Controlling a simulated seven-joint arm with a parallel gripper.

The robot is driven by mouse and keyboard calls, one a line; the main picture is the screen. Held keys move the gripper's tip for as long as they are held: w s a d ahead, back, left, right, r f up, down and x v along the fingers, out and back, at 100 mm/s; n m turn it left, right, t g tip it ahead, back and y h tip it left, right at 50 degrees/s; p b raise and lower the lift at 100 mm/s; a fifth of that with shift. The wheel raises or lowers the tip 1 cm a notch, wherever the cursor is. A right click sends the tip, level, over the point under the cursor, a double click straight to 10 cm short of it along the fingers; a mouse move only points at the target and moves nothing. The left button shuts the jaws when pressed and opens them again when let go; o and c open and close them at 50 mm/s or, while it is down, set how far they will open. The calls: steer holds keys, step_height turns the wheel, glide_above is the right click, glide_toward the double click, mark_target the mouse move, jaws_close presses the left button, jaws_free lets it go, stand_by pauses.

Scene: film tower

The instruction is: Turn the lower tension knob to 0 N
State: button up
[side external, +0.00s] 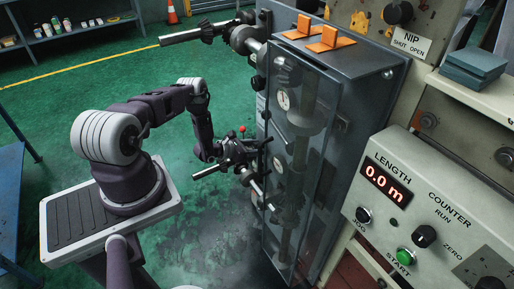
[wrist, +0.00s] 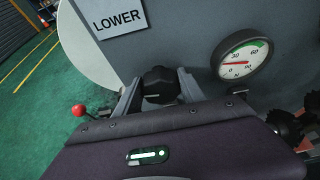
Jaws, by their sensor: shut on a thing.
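The black lower tension knob (wrist: 159,84) sits on the grey machine face in the wrist view, below a plate marked LOWER (wrist: 118,17). My gripper (wrist: 159,90) has a finger on each side of the knob and is shut on it. A round gauge (wrist: 241,56) is to the right of the knob, with a red needle lying near its low figures; the exact reading is too small to tell. In the side external view my gripper (side external: 254,160) is at the lower part of the dark machine cabinet (side external: 265,215), and the knob cannot be made out there.
A red ball-ended lever (wrist: 79,110) is left of my gripper in the wrist view. Dark knobs (wrist: 288,125) are at right. In the side external view, a shaft (side external: 190,35) juts from the cabinet's upper left. The counter panel (side external: 410,215) is at right. Green floor is open at left.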

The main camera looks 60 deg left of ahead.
steer(key=n+h, duration=0.2)
steer(key=n, duration=0.1)
steer(key=shift+a, duration=0.2)
steer(key=n+t+h, duration=0.1)
steer(key=n+h, duration=0.1)
steer(key=n, duration=0.2)
steer(key=shift+f+h, duration=0.1)
steer(key=shift+h, duration=0.3)
steer(key=shift+n, duration=0.4)
stand_by(0.3)
steer(key=o, duration=1.3)
steer(key=v, duration=0.7)
steer(key=shift+a, duration=0.1)
